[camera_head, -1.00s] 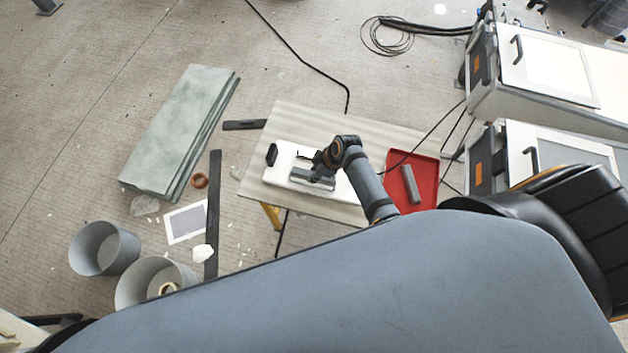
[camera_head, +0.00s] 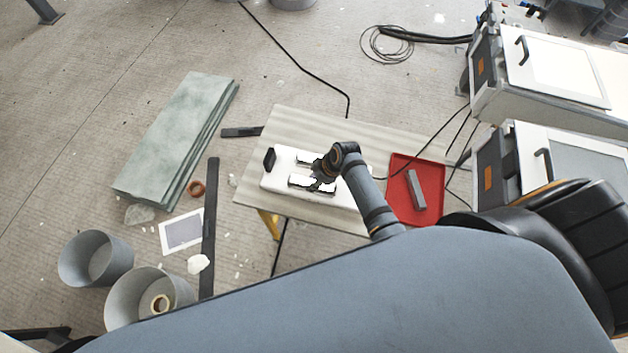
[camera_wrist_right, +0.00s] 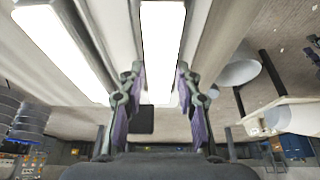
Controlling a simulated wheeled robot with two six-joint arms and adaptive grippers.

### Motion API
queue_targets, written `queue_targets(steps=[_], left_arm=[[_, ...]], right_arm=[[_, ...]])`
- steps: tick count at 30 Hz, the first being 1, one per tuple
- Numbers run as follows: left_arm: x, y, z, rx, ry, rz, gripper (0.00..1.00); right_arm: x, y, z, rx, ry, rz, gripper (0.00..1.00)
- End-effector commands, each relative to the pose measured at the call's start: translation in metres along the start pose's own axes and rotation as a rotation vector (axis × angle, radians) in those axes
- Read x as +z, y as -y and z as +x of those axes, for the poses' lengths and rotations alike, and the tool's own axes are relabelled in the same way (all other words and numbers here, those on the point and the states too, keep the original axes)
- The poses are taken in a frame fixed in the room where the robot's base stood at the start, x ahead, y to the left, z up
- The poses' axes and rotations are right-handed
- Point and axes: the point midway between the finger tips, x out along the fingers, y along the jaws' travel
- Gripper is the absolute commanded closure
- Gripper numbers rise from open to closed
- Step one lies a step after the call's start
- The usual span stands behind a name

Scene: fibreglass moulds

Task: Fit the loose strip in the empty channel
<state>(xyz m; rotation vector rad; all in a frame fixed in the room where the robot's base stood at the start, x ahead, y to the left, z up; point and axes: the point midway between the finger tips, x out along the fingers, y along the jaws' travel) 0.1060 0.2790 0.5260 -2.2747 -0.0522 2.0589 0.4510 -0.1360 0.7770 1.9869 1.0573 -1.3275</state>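The white mould (camera_head: 352,194) lies on a board-topped table, a black block (camera_head: 269,159) at its left end. Two bright, glare-washed long faces show on it, a back one (camera_head: 304,158) and a front one (camera_head: 311,183); I cannot tell strip from channel. My right gripper (camera_head: 322,178) is low over the mould at the front face. In the right wrist view its fingers (camera_wrist_right: 160,85) stand on either side of a bright strip-like face (camera_wrist_right: 161,40); whether they grip it is unclear. The other bright face (camera_wrist_right: 65,48) is at left. My left gripper is out of view.
A red tray (camera_head: 402,212) with a grey bar (camera_head: 415,188) stands right of the mould. The table (camera_head: 290,128) has bare room behind the mould. Green boards (camera_head: 175,135), buckets (camera_head: 95,258) and a dark bar (camera_head: 209,225) lie on the floor at left.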

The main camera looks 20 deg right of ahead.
Motion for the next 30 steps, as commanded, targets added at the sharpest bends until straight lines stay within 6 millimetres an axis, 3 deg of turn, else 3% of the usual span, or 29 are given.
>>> queue_targets(steps=[3, 14, 24, 30], left_arm=[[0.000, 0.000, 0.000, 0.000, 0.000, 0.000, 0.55], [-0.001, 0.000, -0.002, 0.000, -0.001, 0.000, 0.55], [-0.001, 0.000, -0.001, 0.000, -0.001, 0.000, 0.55], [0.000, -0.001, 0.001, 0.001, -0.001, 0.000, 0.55]], right_arm=[[0.000, 0.000, 0.000, 0.000, 0.000, 0.000, 0.50], [-0.001, -0.001, -0.008, 0.002, 0.000, -0.001, 0.50], [0.000, -0.001, -0.085, 0.004, 0.000, -0.002, 0.50], [-0.001, -0.001, -0.116, 0.001, 0.000, -0.001, 0.50]])
